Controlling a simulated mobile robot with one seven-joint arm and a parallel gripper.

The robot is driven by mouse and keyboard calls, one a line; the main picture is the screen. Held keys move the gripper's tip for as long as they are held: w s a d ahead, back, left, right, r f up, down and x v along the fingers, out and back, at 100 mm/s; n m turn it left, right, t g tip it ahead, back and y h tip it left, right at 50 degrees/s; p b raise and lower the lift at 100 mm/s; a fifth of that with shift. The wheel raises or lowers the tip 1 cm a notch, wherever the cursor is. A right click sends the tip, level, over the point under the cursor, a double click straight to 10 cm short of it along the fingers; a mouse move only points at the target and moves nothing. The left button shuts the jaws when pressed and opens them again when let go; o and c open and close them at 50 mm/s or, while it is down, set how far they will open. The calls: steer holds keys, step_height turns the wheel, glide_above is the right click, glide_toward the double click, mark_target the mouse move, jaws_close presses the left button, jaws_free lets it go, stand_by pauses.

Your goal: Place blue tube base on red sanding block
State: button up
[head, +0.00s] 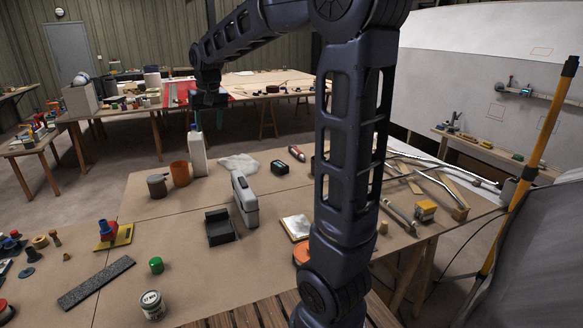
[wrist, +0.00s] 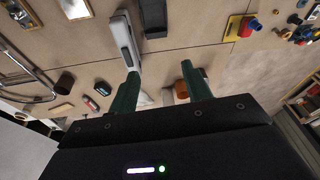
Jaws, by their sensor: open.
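A blue tubular piece (head: 103,226) stands at the left of the near table, with a red block-like part (head: 108,236) directly under or against it. Both are at a yellow plate (head: 122,236). In the wrist view the blue piece (wrist: 255,23) and red part (wrist: 246,27) show at the upper right by the yellow plate (wrist: 233,28). The exact contact between them is too small to tell. My gripper (head: 208,118) is raised over the far side of the table, well away from them. Its green fingers (wrist: 160,88) are apart with nothing held between them.
A grey case (head: 245,203), a black bin (head: 219,228), a white bottle (head: 197,155) and orange and brown cups (head: 180,174) stand mid-table. A dark strip (head: 95,283), green cap (head: 156,265) and tin (head: 152,305) lie nearer. Small blue and red parts (head: 14,235) crowd the left edge.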

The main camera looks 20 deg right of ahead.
steer(key=s+d+f, duration=0.2)
steer(key=s+d, duration=0.3)
steer(key=s, duration=0.4)
steer(key=s+d+f+m+t, duration=0.1)
steer(key=s+d+f, duration=0.1)
steer(key=s+d, duration=0.4)
steer(key=s+d+f+t, duration=0.1)
steer(key=s+d, duration=0.5)
steer(key=s, duration=0.6)
steer(key=shift+f+h, duration=0.4)
steer(key=shift+f, duration=0.45)
steer(key=shift+o, duration=0.2)
steer(key=shift+s, duration=0.1)
